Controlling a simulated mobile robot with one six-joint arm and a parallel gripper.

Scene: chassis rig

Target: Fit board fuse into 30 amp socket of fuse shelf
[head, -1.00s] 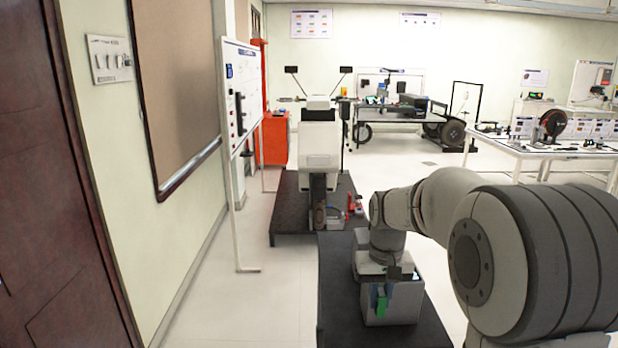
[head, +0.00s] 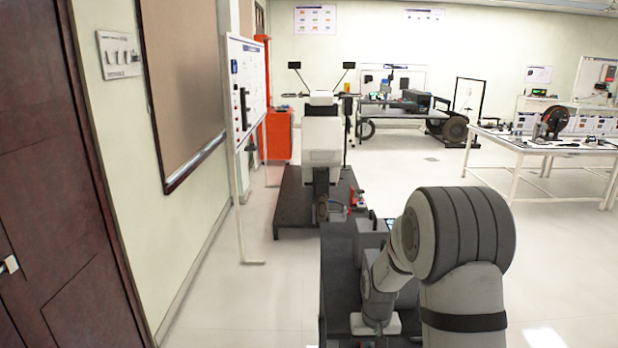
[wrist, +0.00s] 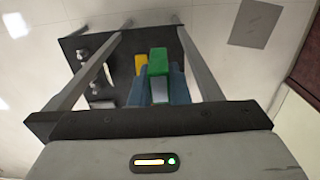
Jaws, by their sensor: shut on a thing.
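In the wrist view my gripper (wrist: 158,88) has two blue fingers shut on a small green block with a pale lower part, which I take as the board fuse (wrist: 158,62). The fuse sticks out past the fingertips. In the head view my arm (head: 388,265) bends down at the lower middle. Its fingers and the fuse are hidden there or cut off by the frame's bottom edge. I cannot make out the fuse shelf or its 30 amp socket in either view.
A dark surface with small grey parts (wrist: 97,88) and a yellow piece (wrist: 140,64) lies beyond the fuse. A white machine (head: 321,140) stands ahead on a black platform (head: 292,205). A white board (head: 246,85) is at left, a worktable (head: 560,148) at right. Open floor lies between.

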